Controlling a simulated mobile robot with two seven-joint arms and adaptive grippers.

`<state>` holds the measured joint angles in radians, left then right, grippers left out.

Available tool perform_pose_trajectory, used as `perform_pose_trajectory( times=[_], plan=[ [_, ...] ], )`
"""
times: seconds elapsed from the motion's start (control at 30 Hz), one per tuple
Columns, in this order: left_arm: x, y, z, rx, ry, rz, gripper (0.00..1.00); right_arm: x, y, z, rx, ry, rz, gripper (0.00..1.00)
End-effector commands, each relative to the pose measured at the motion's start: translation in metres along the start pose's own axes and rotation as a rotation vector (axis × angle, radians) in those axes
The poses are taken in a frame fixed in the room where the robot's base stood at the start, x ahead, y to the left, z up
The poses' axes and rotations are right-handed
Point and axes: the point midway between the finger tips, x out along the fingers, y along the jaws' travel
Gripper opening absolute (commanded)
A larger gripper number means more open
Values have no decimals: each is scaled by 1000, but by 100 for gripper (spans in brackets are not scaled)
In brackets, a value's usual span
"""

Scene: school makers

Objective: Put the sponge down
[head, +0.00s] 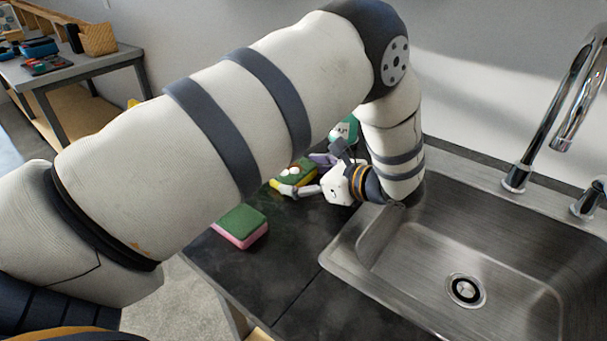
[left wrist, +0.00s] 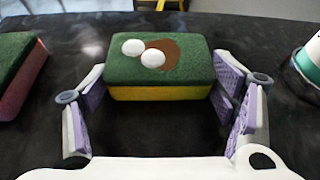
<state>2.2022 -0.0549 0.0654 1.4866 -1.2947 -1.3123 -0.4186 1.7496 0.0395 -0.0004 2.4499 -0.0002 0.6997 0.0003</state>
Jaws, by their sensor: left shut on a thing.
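My left gripper (head: 296,176) is shut on a sponge with a green top and yellow underside (head: 304,167), at the back of the dark counter left of the sink. In the left wrist view the sponge (left wrist: 190,61) sits between the purple finger pads, green side up. Two white blobs and a brown patch lie on its top. It is level and at or very near the counter surface; I cannot tell if it touches. My right gripper is not in view.
A green-and-pink sponge (head: 240,226) lies on the counter (head: 285,255), nearer the front. A green-and-white container (head: 346,129) stands behind the gripper. The metal sink (head: 410,270) and tap (head: 540,125) are to the right. Counter between the pink sponge and sink is clear.

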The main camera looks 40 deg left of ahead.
Motion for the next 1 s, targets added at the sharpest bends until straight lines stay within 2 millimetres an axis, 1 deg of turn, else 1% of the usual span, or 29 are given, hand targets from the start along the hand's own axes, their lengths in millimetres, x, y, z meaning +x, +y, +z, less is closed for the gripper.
perform_pose_trajectory(
  times=[0.1,0.13,0.2,0.5,0.57,0.67,0.9,1.0],
  plan=[
    [1,0,-1,-1,-1,-1,42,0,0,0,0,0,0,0],
    [0,0,0,-2,-1,-2,85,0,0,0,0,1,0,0],
    [0,0,0,-2,-1,-2,98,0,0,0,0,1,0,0],
    [0,-1,1,-3,-1,-2,98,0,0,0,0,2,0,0],
    [-1,-1,4,-6,-1,-2,98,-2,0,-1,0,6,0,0],
    [-17,-2,2,-4,-3,-6,98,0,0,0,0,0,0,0],
    [-81,-1,1,-2,-4,-5,98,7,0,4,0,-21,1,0],
    [-102,-1,1,-1,-3,-4,98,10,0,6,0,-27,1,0]
  ],
)
